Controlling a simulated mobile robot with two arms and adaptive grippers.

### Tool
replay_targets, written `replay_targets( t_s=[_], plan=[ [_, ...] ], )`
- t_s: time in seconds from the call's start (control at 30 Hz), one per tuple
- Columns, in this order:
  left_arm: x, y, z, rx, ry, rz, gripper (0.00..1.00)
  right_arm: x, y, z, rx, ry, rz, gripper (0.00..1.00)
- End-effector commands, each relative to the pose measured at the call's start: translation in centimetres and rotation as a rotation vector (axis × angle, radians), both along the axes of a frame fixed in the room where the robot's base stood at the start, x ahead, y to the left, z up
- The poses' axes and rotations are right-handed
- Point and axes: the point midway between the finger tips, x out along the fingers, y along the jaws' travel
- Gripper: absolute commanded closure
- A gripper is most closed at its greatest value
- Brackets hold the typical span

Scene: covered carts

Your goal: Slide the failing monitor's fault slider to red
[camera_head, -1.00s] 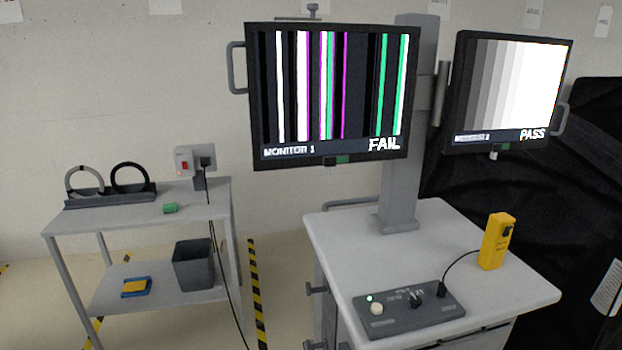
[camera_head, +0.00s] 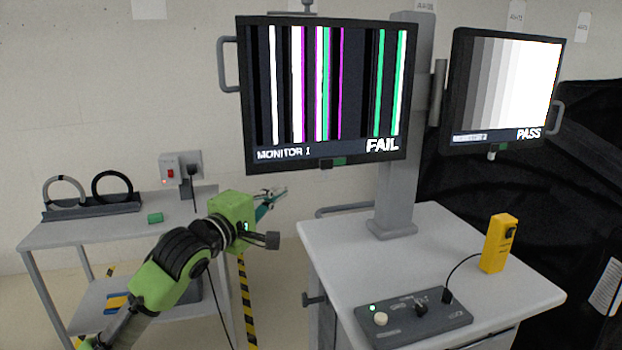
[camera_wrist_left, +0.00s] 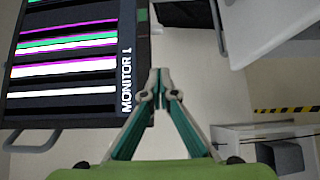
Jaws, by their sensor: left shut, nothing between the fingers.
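Monitor 1 (camera_head: 345,90) shows broken coloured stripes and the word FAIL. Its fault slider (camera_head: 333,162) is under the lower bezel, with a dark knob at the left and green showing to its right. Monitor 2 (camera_head: 505,90) shows grey bars and PASS, with a small slider (camera_head: 492,153) below. My left gripper (camera_head: 283,191) is below and left of monitor 1's slider, apart from it, shut and empty. In the left wrist view its fingertips (camera_wrist_left: 159,76) meet beside monitor 1's bottom edge (camera_wrist_left: 128,60). My right gripper is not in view.
The grey cart (camera_head: 340,255) carries the monitor post, a control box (camera_head: 410,318) and a yellow handheld device (camera_head: 497,243). Open air lies beneath monitor 1.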

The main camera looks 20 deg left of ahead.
Motion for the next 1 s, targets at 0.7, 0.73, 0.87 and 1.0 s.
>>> replay_targets(
  t_s=[0.7,0.73,0.87,1.0],
  plan=[
    [10.0,-4.2,0.2,0.002,0.001,0.0,1.0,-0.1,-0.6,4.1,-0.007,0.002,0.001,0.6],
    [10.1,-4.4,0.1,0.002,0.001,0.0,1.0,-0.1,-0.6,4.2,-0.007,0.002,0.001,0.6],
    [10.4,-4.8,0.0,0.002,0.0,0.001,1.0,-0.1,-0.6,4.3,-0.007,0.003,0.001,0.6],
    [10.5,-4.9,0.0,0.002,0.0,0.001,1.0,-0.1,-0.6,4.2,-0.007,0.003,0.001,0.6]
  ],
)
